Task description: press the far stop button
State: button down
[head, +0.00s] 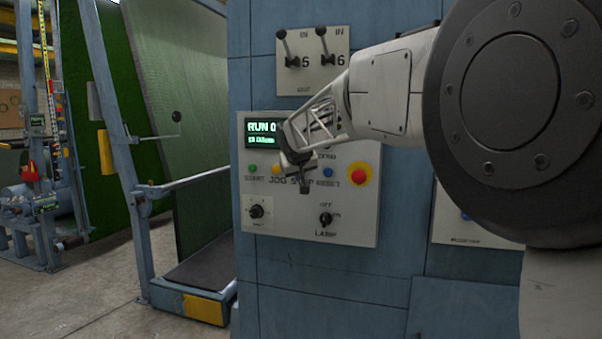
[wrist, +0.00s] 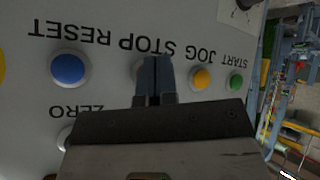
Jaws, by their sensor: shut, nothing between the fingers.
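The stop button (wrist: 137,72) is mostly hidden behind my fingers in the wrist view; only part of its pale rim shows beside them, by the word STOP. In the head view my gripper hides it. My gripper (wrist: 155,62) is shut and empty, its fingertips over the stop button; it also shows in front of the panel in the head view (head: 304,188). I cannot tell whether the tips touch the button. The blue reset button (wrist: 69,68) and the yellow jog button (wrist: 200,78) flank it.
The control panel (head: 290,222) also carries a green start button (wrist: 236,83), a red-and-yellow mushroom button (head: 358,174), a lit display (head: 262,132) and knobs. Two levers (head: 322,45) stick out above. Another machine with a red part (head: 30,172) stands far left.

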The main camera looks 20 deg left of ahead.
jog(key=shift+w, duration=0.9)
dwell(1.1)
jog(key=shift+s, duration=0.9)
jog(key=shift+s, duration=0.15)
dwell(0.4)
jog(key=shift+s, duration=2.4)
